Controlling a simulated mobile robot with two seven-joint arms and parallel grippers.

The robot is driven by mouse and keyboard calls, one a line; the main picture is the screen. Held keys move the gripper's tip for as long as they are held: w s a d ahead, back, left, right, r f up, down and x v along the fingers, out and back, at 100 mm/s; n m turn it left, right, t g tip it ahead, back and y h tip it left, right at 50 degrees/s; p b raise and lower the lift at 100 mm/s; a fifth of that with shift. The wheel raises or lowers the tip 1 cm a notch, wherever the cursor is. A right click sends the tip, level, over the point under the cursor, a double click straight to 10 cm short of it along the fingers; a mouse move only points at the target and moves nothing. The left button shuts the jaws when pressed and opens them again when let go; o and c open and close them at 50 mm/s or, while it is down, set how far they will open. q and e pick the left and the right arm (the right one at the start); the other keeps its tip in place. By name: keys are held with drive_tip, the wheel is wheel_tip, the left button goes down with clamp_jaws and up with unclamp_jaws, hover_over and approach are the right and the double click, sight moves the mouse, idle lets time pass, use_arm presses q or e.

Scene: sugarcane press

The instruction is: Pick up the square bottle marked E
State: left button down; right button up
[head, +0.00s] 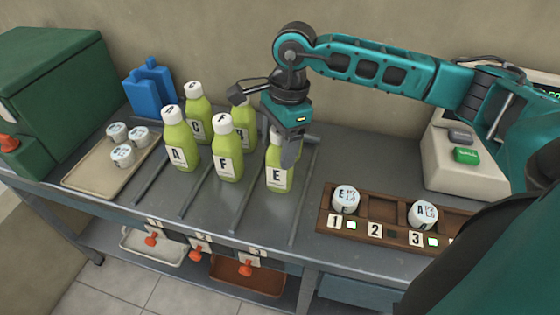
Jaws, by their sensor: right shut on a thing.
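The square bottle marked E (278,178) stands upright on the grey table, green with a black letter on a white label. My right gripper (285,148) comes down on it from above and is shut on its upper part, hiding most of its cap. I cannot tell whether the bottle's base is lifted from the table. My left gripper is not in view.
Bottles F (227,160), A (180,145), C (196,118) and B (243,120) stand close to the left of E. A wooden numbered rack (382,236) with white caps is at the right. Low metal rails separate the lanes. A tray (88,181) with caps lies at the left.

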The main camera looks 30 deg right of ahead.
drive_tip(key=c, duration=0.7)
drive_tip(key=shift+c, duration=0.5)
drive_tip(key=shift+r, duration=0.15)
